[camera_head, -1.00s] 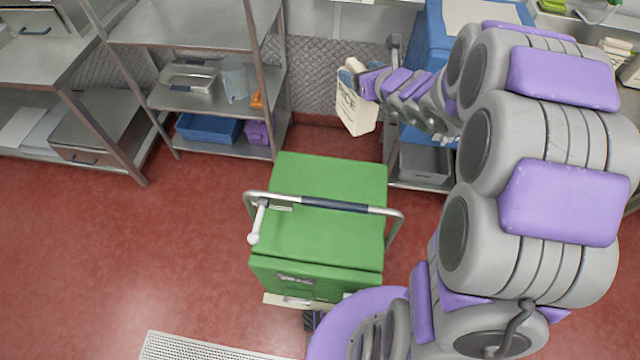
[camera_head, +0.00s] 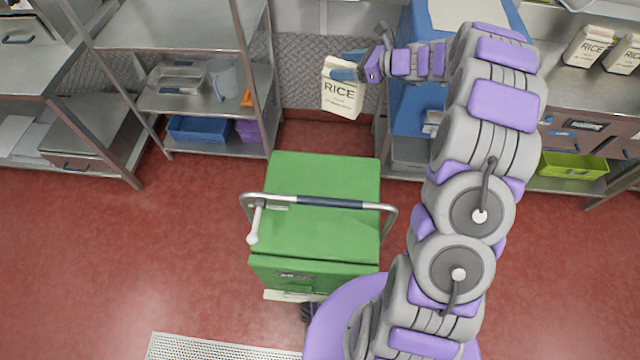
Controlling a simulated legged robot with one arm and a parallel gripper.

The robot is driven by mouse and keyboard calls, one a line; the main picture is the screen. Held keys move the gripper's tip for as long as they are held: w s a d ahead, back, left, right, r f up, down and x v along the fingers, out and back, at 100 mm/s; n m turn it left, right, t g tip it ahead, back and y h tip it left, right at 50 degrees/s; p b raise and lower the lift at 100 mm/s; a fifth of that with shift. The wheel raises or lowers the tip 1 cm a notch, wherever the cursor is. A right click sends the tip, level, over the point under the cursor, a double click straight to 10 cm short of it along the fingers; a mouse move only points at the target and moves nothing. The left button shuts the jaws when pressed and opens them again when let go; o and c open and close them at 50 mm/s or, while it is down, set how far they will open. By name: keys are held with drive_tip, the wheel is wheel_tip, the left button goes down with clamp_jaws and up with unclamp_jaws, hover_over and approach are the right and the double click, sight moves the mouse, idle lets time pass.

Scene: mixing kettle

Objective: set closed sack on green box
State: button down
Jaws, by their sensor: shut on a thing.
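A cream sack (camera_head: 342,97) printed "RICE" hangs upright from my gripper (camera_head: 347,73), near the top centre of the view. My gripper is shut on the upper part of the sack; its blue fingers show across the sack's top. The sack's top edge is partly hidden by the fingers. The green box (camera_head: 322,232) stands on the red floor in the middle of the view, with a flat green top and a metal handle bar (camera_head: 330,203) across it. The sack is beyond the box's back edge, in the air and apart from it.
Metal shelves (camera_head: 185,35) stand at the back left, holding a jug and blue and purple bins. A blue unit (camera_head: 415,100) stands behind my arm. More rice sacks (camera_head: 585,46) stand on the right counter. A floor grate (camera_head: 215,348) lies in front.

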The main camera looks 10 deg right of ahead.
sight(362, 102)
drive_tip(key=s+d+f, duration=0.1)
drive_tip(key=d+f, duration=0.1)
drive_tip(key=f, duration=0.1)
drive_tip(key=s+d+f+n+g, duration=0.1)
drive_tip(key=d+f, duration=0.2)
drive_tip(key=s+d+f+n+g+y+p, duration=0.1)
drive_tip(key=s+d+f, duration=0.1)
drive_tip(key=d+f, duration=0.1)
drive_tip(key=shift+d+f, duration=0.1)
drive_tip(key=shift+f, duration=0.3)
drive_tip(key=s+d+f+n+g+y+p, duration=0.1)
drive_tip(key=s+d+f+n+g, duration=0.1)
drive_tip(key=s+d+f, duration=0.85)
drive_tip(key=s+b+x, duration=0.1)
drive_tip(key=s+x, duration=0.1)
drive_tip(key=x, duration=1.7)
drive_tip(key=shift+a, duration=0.25)
drive_tip(key=shift+s, duration=0.1)
drive_tip(key=shift+f+b, duration=0.15)
drive_tip(key=shift+b, duration=0.25)
unclamp_jaws()
